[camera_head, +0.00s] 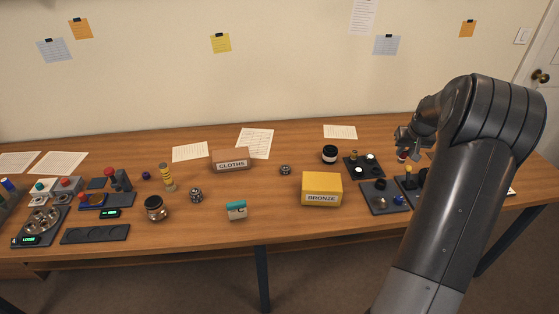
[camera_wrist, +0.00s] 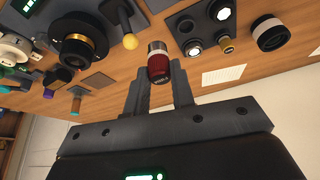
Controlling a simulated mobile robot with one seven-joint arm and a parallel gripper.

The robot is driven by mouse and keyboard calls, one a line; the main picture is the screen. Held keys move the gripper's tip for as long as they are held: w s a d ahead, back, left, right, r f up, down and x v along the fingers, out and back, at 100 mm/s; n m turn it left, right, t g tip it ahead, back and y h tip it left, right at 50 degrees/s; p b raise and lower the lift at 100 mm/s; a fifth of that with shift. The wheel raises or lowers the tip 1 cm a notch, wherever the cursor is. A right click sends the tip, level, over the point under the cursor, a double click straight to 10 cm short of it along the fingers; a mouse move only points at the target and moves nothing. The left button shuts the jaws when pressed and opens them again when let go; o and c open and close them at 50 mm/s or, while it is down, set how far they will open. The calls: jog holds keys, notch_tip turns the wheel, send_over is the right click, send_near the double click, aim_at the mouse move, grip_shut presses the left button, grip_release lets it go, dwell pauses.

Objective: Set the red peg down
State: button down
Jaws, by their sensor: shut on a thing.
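The red peg (camera_wrist: 158,68) is a short dark-red cylinder with a silvery top, seen in the wrist view. My gripper (camera_wrist: 160,76) is shut on it, with the peg between the two grey fingertips. In the head view my gripper (camera_head: 403,151) is over the right part of the table, and a bit of the red peg (camera_head: 402,157) shows under it. The peg appears to be held above the wood. My arm hides part of the table there.
A dark tray with white-topped round parts (camera_head: 364,167) is left of my gripper. Another dark tray (camera_head: 376,206) is nearer, beside a yellow-knobbed part (camera_head: 409,169). A black jar (camera_head: 330,153) and the yellow BRONZE box (camera_head: 321,189) stand further left. Bare wood lies between the boxes.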

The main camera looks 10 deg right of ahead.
jog(key=w+a+n+y, duration=0.1)
jog(key=w+a+n, duration=0.3)
jog(key=a, duration=0.7)
jog(key=w+a+n+y, duration=0.1)
jog(key=w+a, duration=0.4)
jog(key=a, duration=0.6)
jog(key=w+a+n+y, duration=0.1)
jog(key=w+a+n, duration=0.3)
jog(key=a, duration=0.7)
jog(key=shift+m, duration=0.4)
jog(key=w+a+f, duration=0.1)
jog(key=a+f, duration=0.1)
jog(key=a, duration=0.1)
jog(key=w+a+f, duration=0.2)
jog(key=a, duration=0.2)
jog(key=w+a+f, duration=0.2)
jog(key=a+f, duration=0.1)
jog(key=shift+w+a, duration=0.25)
jog(key=shift+a, duration=0.1)
jog(key=shift+a+f, duration=0.1)
jog(key=shift+f, duration=2)
jog(key=shift+f, duration=0.15)
jog(key=c, duration=1.2)
grip_release()
jog(key=shift+c, duration=0.2)
